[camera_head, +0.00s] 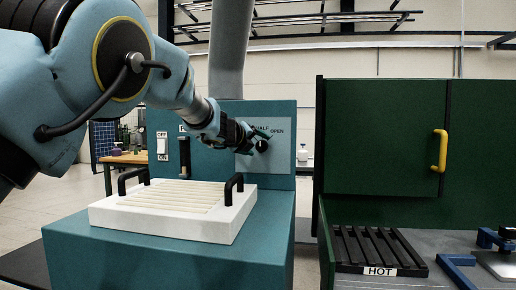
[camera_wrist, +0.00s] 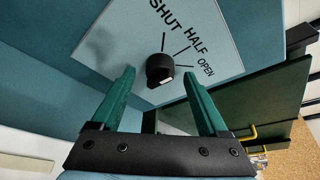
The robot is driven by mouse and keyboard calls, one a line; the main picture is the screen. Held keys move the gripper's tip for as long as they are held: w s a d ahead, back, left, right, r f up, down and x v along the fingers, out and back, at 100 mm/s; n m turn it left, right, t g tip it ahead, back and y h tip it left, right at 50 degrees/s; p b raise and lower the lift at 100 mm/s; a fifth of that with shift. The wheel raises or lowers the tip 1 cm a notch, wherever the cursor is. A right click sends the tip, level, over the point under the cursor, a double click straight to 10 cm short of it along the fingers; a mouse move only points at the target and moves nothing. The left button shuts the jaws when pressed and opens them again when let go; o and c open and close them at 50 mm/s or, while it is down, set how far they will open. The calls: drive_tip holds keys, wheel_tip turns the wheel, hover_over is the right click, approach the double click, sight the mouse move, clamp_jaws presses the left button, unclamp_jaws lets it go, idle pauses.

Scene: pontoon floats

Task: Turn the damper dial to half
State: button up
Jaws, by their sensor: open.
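The damper dial (camera_wrist: 158,66) is a black round knob on a pale label plate (camera_wrist: 122,40). Black lines fan out from it towards SHUT, HALF and OPEN. A small white patch shows on the knob's near face; I cannot tell clearly which word the knob points to. In the head view the dial (camera_head: 262,146) is on the upright teal panel, with HALF and OPEN readable and SHUT hidden by my gripper. My gripper (camera_wrist: 159,76) is open, its two green fingers on either side of the dial in the wrist view. Contact is not visible.
A white slatted tray (camera_head: 170,232) with two black handles sits on the teal bench below. A vertical slot and an ON/OFF switch (camera_head: 162,144) are left on the panel. A green cabinet (camera_head: 380,130) with a yellow handle stands right, above a black rack marked HOT (camera_head: 380,250).

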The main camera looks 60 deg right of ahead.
drive_tip(key=b+v, duration=0.2)
drive_tip(key=v, duration=0.7)
drive_tip(key=shift+a, duration=0.2)
